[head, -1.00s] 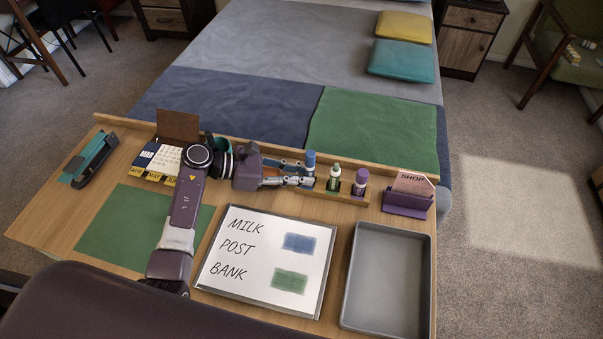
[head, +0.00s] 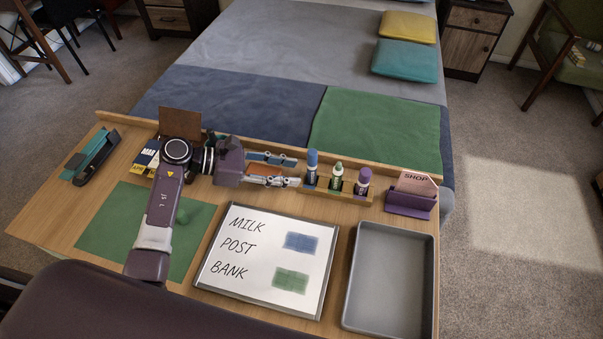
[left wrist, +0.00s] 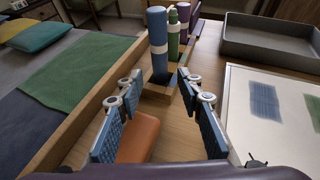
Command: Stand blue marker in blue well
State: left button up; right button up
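The blue marker (head: 312,165) stands upright at the left end of the wooden marker rack (head: 345,197), in the well with blue marking; it also shows in the left wrist view (left wrist: 157,40). Its lower end is hidden inside the well. My left gripper (head: 297,171) is open and empty, to the left of the marker and apart from it. In the left wrist view its two blue-padded fingers (left wrist: 155,90) are spread, with the marker beyond the tips. My right gripper is not in view.
A green marker (head: 336,177) and a purple marker (head: 362,180) stand in the same rack. An orange-brown block (left wrist: 138,138) lies below my left fingers. A whiteboard (head: 225,265), grey tray (head: 350,300) and purple card holder (head: 410,202) are nearby. A raised ledge runs behind.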

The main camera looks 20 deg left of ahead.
pick_arm(q)
jog(key=b+v, duration=0.1)
jog(key=v, duration=0.6)
jog(key=shift+r, duration=0.15)
jog(key=shift+a, duration=0.1)
